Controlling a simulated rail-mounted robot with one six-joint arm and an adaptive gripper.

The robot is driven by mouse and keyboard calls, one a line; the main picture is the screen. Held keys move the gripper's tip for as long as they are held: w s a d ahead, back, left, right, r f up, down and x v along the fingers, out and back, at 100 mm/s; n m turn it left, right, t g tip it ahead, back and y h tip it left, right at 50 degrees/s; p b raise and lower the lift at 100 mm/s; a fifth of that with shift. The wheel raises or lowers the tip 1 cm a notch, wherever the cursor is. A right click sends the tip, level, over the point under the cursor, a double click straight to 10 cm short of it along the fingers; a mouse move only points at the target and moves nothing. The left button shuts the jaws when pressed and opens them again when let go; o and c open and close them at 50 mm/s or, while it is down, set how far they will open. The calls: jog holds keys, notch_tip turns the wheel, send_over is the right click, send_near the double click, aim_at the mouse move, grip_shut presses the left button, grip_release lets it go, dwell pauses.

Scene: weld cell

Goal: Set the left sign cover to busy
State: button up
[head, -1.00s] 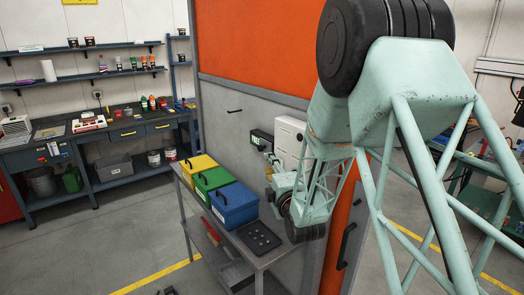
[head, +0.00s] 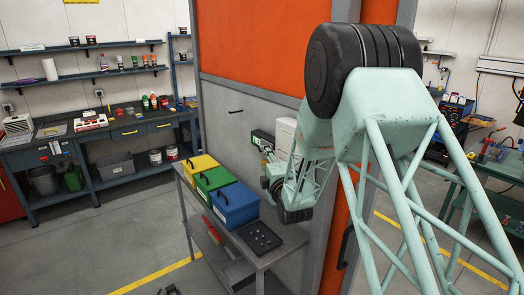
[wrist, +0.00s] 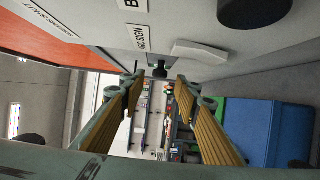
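My gripper (head: 267,158) is at the grey wall panel, just below a small dark box (head: 262,139) and beside a white box (head: 284,134). In the wrist view my gripper (wrist: 160,88) is open, its two tan-padded fingers apart. A small black knob-like piece (wrist: 160,70) shows between the fingertips; I cannot tell whether they touch it. A pale panel beyond carries an "ARC SIGN" label (wrist: 141,38) and a white tab (wrist: 199,52). I cannot tell which piece is the left sign cover or what setting it shows.
A metal bench (head: 274,256) below my gripper bears yellow (head: 199,165), green (head: 213,180) and blue (head: 235,205) boxes and a dark tray (head: 260,238). A large dark round part (wrist: 255,12) juts out near the fingers. Open floor lies left of the bench.

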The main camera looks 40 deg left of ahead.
jog(key=shift+p+x, duration=0.45)
jog(key=shift+x, duration=2.45)
jog(key=shift+c, duration=0.4)
grip_shut()
